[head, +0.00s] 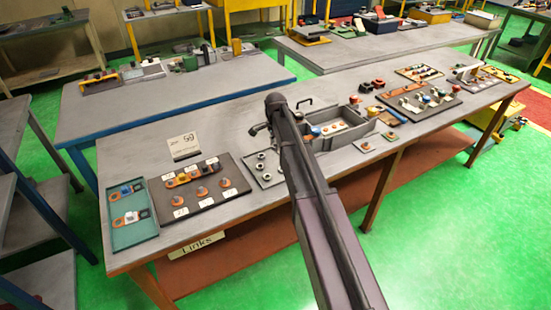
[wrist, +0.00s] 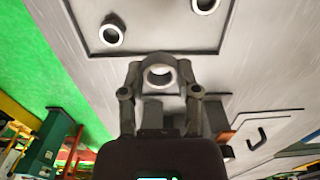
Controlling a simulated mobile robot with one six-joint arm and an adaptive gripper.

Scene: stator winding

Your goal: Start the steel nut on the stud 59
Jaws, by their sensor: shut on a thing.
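My gripper (wrist: 160,78) is shut on a steel nut (wrist: 159,74) in the wrist view, holding it between the fingertips with its hole facing the camera. In the head view my arm hides the gripper and the held nut. The grey nut tray (wrist: 180,45) lies beyond the fingertips, with two more nuts (wrist: 112,32) (wrist: 205,5) in sight. This tray shows in the head view (head: 278,182) left of my arm. Left of it is a dark board (head: 220,197) with upright studs (head: 202,191) on orange bases and small white labels. I cannot make out which label reads 59.
A card (head: 185,146) seemingly marked 59 stands behind the dark board. A green tray (head: 130,235) with parts is at the bench's left end. A grey open bin (head: 355,138) and more boards (head: 420,107) lie right of my arm. The bench's back left is clear.

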